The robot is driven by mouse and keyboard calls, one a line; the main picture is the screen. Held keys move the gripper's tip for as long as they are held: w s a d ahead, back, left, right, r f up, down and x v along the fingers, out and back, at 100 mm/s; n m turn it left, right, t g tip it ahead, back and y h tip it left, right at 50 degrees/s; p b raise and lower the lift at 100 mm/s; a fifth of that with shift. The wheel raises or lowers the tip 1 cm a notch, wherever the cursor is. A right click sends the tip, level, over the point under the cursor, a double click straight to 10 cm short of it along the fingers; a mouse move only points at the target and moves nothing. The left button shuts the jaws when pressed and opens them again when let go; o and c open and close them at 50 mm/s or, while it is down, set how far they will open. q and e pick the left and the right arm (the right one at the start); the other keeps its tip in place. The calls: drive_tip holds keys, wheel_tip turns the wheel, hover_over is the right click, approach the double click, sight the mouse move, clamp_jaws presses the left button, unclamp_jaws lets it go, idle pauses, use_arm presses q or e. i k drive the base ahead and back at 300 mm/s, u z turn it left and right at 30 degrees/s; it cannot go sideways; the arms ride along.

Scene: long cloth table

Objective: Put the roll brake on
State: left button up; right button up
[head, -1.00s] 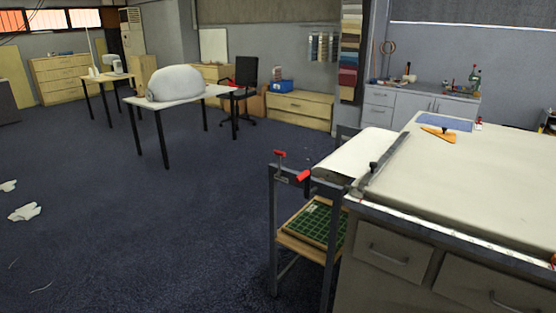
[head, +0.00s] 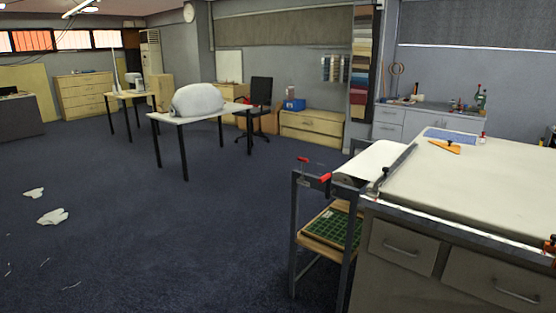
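A metal roll stand (head: 294,232) stands against the left end of the long cloth table (head: 480,190). A roll of white cloth (head: 368,158) lies across its top and its sheet runs toward the table. Neither of my grippers is in the head view.
A dark bar (head: 397,168) lies across the table's left end. An orange tool (head: 445,146) and a blue mat (head: 451,136) lie at its far side. A green cutting mat (head: 333,228) rests on the stand's lower shelf. Open carpet (head: 190,240) spreads to the left, with white scraps (head: 53,216).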

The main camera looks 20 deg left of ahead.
sight(301, 178)
drive_tip(key=u, duration=0.8)
drive_tip(key=i, duration=1.05)
drive_tip(key=u, duration=0.45)
drive_tip(key=i, duration=1.05)
drive_tip(key=z, duration=0.5)
